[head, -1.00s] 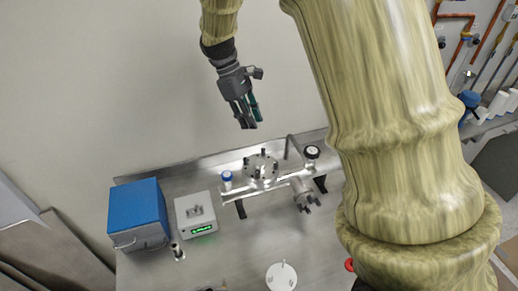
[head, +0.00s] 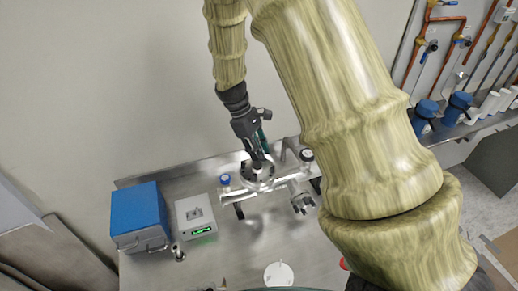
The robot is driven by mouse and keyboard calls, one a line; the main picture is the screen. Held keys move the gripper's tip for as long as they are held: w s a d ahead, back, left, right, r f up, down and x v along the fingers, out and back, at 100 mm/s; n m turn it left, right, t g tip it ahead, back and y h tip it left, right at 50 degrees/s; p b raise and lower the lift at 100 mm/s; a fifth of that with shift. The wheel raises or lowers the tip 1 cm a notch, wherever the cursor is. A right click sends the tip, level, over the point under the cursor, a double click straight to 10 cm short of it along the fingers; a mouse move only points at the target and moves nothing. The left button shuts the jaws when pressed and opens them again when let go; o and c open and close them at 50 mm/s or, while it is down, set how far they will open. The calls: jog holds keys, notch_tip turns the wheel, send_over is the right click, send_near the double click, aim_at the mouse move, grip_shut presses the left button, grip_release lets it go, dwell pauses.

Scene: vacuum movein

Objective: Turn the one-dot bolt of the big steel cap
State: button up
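The big steel cap (head: 246,181) is a round steel flange on top of the steel pipe assembly, on the bench in the middle of the head view. My gripper (head: 257,168) points down right over the cap, with its fingertips at or just above the cap's bolts. The fingers and wrist cover much of the cap's far side. The dots that mark the bolts are too small to make out, so I cannot tell which bolt is under my fingers. The finger gap and any contact are not clear.
A blue box (head: 138,213) and a white device with a green display (head: 195,216) stand left of the pipe assembly. A blue-topped fitting (head: 225,180) and a black round knob (head: 306,155) flank the cap.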

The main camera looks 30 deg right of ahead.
jog(key=shift+s+f, duration=0.1)
grip_shut()
